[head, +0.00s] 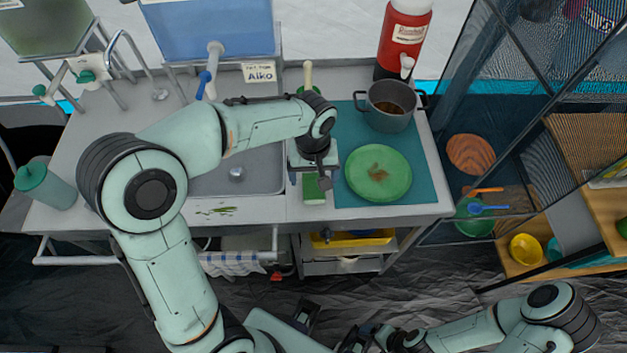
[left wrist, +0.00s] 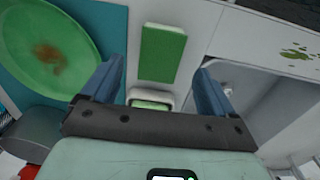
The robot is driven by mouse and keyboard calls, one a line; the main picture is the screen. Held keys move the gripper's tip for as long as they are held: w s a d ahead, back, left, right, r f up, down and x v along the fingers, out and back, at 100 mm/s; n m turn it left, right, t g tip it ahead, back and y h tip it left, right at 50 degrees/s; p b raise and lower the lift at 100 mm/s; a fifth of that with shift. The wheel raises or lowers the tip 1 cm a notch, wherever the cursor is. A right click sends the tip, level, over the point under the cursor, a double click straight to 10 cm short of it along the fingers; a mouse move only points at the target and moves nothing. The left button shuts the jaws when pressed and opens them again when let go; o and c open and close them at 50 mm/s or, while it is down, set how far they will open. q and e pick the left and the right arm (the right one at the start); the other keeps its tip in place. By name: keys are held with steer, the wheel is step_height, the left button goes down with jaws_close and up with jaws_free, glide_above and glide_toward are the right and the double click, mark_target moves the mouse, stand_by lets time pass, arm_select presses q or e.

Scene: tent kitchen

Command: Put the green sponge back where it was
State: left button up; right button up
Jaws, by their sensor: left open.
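The green sponge (head: 314,189) lies on the white counter between the sink and the teal mat, near the front edge. It also shows as a green block in the left wrist view (left wrist: 163,54). My left gripper (head: 314,172) is over the counter just behind the sponge, and it hides part of the counter there. In the left wrist view its two fingers (left wrist: 160,80) are apart with nothing held. A small white holder with green in it (left wrist: 150,104) shows low between the fingers. My right gripper (head: 355,340) is low at the bottom of the head view, its fingers unclear.
A green plate (head: 378,173) with brown residue sits on the teal mat (head: 425,180). A grey pot (head: 391,105) stands behind it. The sink (head: 250,180) is to the left. A handled brush (head: 308,78) stands behind the gripper.

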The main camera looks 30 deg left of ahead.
mark_target(313, 186)
arm_select(q)
step_height(313, 186, up, 7)
steer(key=shift+p, duration=0.35)
stand_by(0.4)
